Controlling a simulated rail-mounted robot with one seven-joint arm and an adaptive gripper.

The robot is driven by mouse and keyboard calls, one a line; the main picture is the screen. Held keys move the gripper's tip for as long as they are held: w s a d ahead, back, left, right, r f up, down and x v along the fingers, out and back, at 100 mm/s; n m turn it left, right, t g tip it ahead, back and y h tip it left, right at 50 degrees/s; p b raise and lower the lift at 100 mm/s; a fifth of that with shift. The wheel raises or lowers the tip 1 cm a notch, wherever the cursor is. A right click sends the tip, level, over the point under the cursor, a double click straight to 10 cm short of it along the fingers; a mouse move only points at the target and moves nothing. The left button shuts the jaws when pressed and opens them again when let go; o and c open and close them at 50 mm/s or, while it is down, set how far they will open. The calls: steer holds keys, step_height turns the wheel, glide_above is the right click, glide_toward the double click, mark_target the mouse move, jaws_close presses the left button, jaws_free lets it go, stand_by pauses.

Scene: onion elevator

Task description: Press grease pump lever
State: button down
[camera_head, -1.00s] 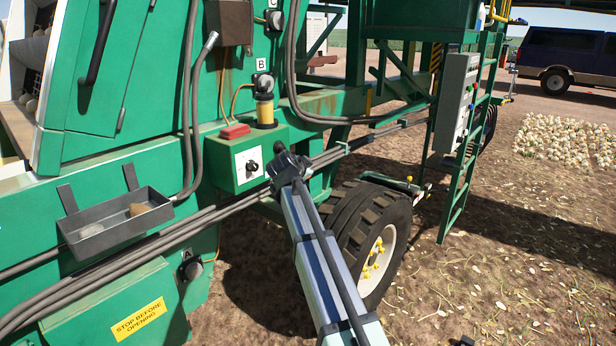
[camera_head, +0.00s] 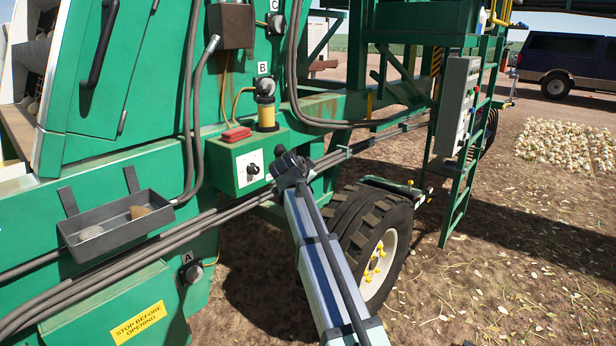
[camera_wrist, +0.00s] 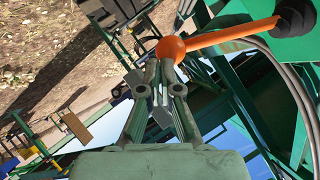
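An orange lever (camera_wrist: 225,36) with a round ball knob (camera_wrist: 170,49) shows at the top of the wrist view. Its other end enters a black boot (camera_wrist: 296,16) at the upper right. My gripper (camera_wrist: 161,72) points at the ball, its fingertips close together just below it in the picture. No thing shows between the fingers; I cannot tell if the tips touch the ball. In the head view the end of my arm is beside the green control box (camera_head: 222,172). My fingers and the orange lever are hidden there.
A grey tray (camera_head: 112,234) hangs on the machine at left. Hoses (camera_head: 150,251) run along the machine. A tyre (camera_head: 352,222) is behind my arm, and a ladder (camera_head: 461,200) stands to the right. Open ground (camera_head: 520,245) lies farther right.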

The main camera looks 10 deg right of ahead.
steer(key=d+r+b+v, duration=0.1)
steer(key=v, duration=1)
steer(key=shift+s, duration=0.35)
steer(key=shift+d, duration=0.1)
stand_by(0.5)
steer(key=w+a+r+n+g+h+p, duration=0.1)
steer(key=w+r+n+h+p, duration=0.1)
steer(key=r, duration=0.7)
steer(key=w+h, duration=0.1)
steer(key=w, duration=0.1)
steer(key=shift+w+a+g+p, duration=0.3)
steer(key=shift+w+g+p, duration=0.05)
steer(key=shift+g+p, duration=0.05)
